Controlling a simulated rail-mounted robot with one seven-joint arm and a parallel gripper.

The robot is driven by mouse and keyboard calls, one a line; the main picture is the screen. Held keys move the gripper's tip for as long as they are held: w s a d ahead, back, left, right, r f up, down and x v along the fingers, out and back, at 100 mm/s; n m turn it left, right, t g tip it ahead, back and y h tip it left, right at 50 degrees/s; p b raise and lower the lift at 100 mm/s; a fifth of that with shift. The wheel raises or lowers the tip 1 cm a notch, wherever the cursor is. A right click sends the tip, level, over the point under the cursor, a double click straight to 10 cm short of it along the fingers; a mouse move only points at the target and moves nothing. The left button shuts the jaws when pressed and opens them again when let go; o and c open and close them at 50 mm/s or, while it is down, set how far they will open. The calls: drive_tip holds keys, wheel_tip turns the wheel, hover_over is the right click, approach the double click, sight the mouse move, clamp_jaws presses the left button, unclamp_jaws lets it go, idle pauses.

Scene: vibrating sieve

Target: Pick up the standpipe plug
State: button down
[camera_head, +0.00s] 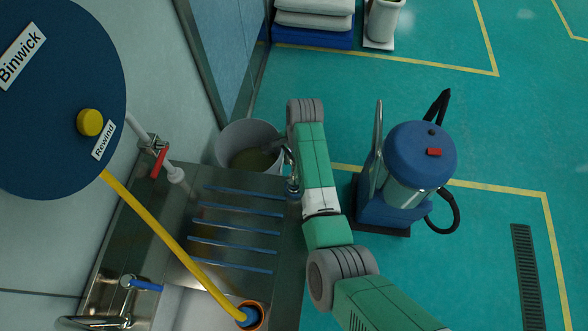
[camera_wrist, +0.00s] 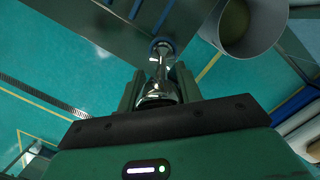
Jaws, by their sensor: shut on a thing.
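My gripper (camera_wrist: 160,88) is shut on the standpipe plug (camera_wrist: 160,68), a shiny metal piece with a bluish round end pointing away from the jaws. The grip hides part of the metal. In the head view, my gripper (camera_head: 287,156) is beyond the far right corner of the steel sink unit, beside the grey bucket. The plug's bluish end (camera_head: 293,186) shows near the sink unit's right edge. I cannot tell whether it touches the sink unit.
The grey bucket (camera_head: 228,133) with murky contents stands close left of my gripper. The steel drainboard (camera_head: 215,262) has blue bars. A yellow hose (camera_head: 160,233) runs to an orange ring (camera_head: 262,306). A blue vacuum (camera_head: 420,150) stands right of my arm.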

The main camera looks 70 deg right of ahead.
drive_tip(key=shift+r, duration=0.2)
drive_tip(key=shift+r, duration=1.6)
drive_tip(key=s+a+r, duration=0.1)
drive_tip(key=s+a, duration=0.1)
drive_tip(key=s, duration=1.4)
drive_tip(key=shift+r+p, duration=0.25)
drive_tip(key=shift+p, duration=0.05)
drive_tip(key=shift+w+a, duration=0.1)
drive_tip(key=shift+w, duration=0.05)
